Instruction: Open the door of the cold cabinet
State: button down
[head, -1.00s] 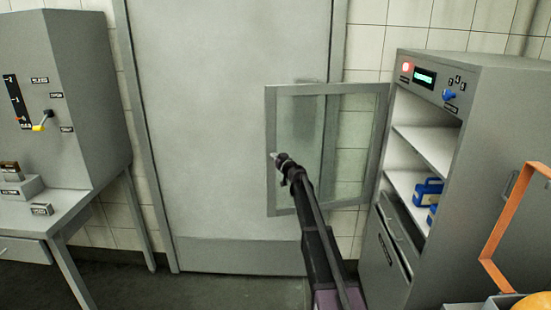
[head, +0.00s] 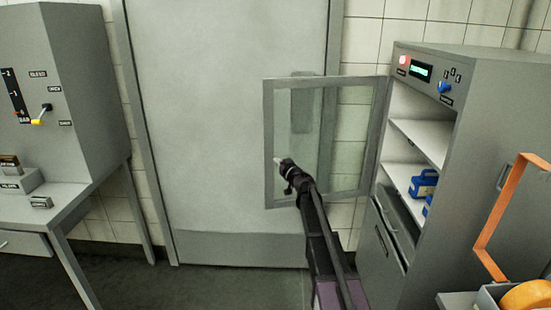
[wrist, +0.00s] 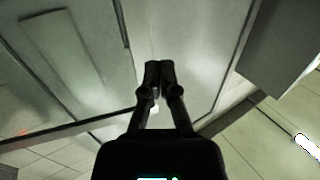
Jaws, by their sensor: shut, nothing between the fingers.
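The cold cabinet (head: 478,150) stands at the right in the head view. Its glass door (head: 351,150) with a grey frame is swung wide open to the left, showing the shelves inside. My gripper (head: 279,162) is in front of the door's free left edge in the head view; I cannot tell whether it touches the frame. In the wrist view the gripper (wrist: 159,68) has its two fingers together with nothing between them. A dark-edged frame bar crosses the lower left of the wrist view. The door's handle cannot be made out.
Blue items (head: 423,185) sit on a lower cabinet shelf. A grey room door (head: 220,100) fills the back. A table (head: 70,205) with a control box (head: 75,90) stands at the left. An orange frame (head: 500,215) and a yellow-orange wheel (head: 525,296) are at the lower right.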

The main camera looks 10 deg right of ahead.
jog(key=shift+s, duration=0.95)
jog(key=s+a+f+n+g+y+p, duration=0.1)
jog(key=s+a+f+g+p, duration=0.2)
jog(key=s+a+g, duration=0.5)
jog(key=s+a+f+n+g+y+p, duration=0.1)
jog(key=s+a+f+g+p, duration=0.15)
jog(key=s, duration=0.95)
jog(key=s+d+f+m+g+h+p, duration=0.1)
jog(key=s+d+m+g+h+p, duration=0.1)
jog(key=s, duration=0.9)
jog(key=s+d+f+m+g+h+p, duration=0.2)
jog(key=s+d+m+g+h, duration=0.1)
jog(key=s, duration=0.8)
jog(key=shift+s+f+g+h, duration=0.15)
jog(key=shift+f+g+h, duration=0.05)
jog(key=shift+g+h, duration=0.8)
jog(key=shift+d, duration=0.1)
